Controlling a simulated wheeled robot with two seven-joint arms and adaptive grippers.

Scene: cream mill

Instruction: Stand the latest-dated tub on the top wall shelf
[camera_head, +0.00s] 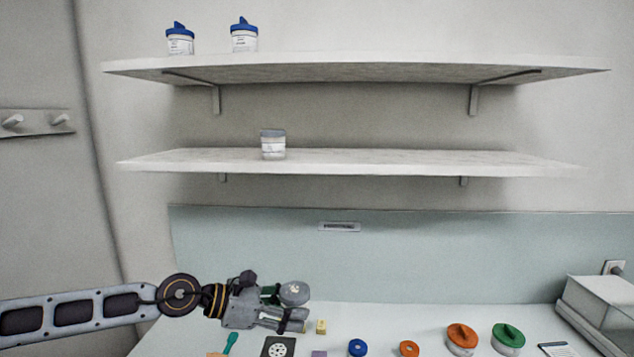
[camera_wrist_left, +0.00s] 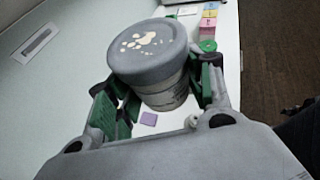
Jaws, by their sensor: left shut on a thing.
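My left gripper (camera_head: 284,306) is shut on a tub with a grey lid (camera_head: 295,292), just above the worktop. In the left wrist view the held tub (camera_wrist_left: 152,58) shows a pale paw-like print on its lid, and the green finger pads of my left gripper (camera_wrist_left: 158,92) are on both sides of it. The tub looks tilted there. The top wall shelf (camera_head: 350,68) carries two white tubs with blue lids, one (camera_head: 180,40) at its left end and one (camera_head: 244,36) beside it. Dates on the labels are too small to read. My right gripper is out of view.
The lower shelf (camera_head: 400,161) holds a grey-lidded tub (camera_head: 273,145). The top shelf's middle and right are bare.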

